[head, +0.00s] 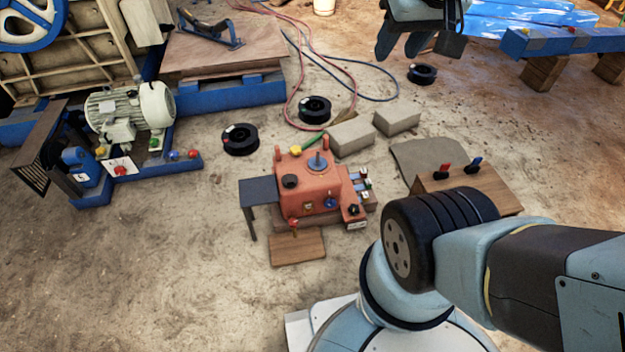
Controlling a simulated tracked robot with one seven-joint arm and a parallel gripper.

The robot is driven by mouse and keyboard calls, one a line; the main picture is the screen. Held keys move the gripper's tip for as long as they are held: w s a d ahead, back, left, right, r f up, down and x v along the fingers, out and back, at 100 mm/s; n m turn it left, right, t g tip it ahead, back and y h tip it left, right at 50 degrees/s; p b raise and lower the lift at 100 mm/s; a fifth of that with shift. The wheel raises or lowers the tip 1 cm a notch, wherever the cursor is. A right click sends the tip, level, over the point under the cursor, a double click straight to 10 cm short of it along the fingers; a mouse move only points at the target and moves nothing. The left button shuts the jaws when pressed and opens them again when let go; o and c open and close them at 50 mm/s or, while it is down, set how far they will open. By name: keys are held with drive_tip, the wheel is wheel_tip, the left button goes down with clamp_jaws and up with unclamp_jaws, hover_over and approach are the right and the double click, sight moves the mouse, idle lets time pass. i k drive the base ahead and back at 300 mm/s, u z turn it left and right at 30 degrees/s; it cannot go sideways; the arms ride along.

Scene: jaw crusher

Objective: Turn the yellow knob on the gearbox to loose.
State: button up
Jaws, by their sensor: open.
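The orange-red gearbox (322,176) stands on the ground in the middle of the head view. A small yellow knob (295,150) shows at its back left top edge, with a green bar beside it; its setting is too small to read. My gripper (402,48) is at the top of the view, apart from the gearbox, up and to the right of it in the picture. Its dark fingers point downward, are open and hold nothing. Its upper part is cut off by the picture edge.
A dark side table (260,191) adjoins the gearbox on the left. Grey blocks (351,138) lie behind it, near black reels (315,109) and red and blue hoses. A wooden box with levers (468,180) stands right. A motor (130,108) stands left. Sandy ground in front left is clear.

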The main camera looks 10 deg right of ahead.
sight(296, 150)
drive_tip(key=u, duration=1.55)
drive_tip(key=i, duration=0.4)
drive_tip(key=z, duration=1.65)
drive_tip(key=i, duration=0.5)
drive_tip(key=u, duration=0.1)
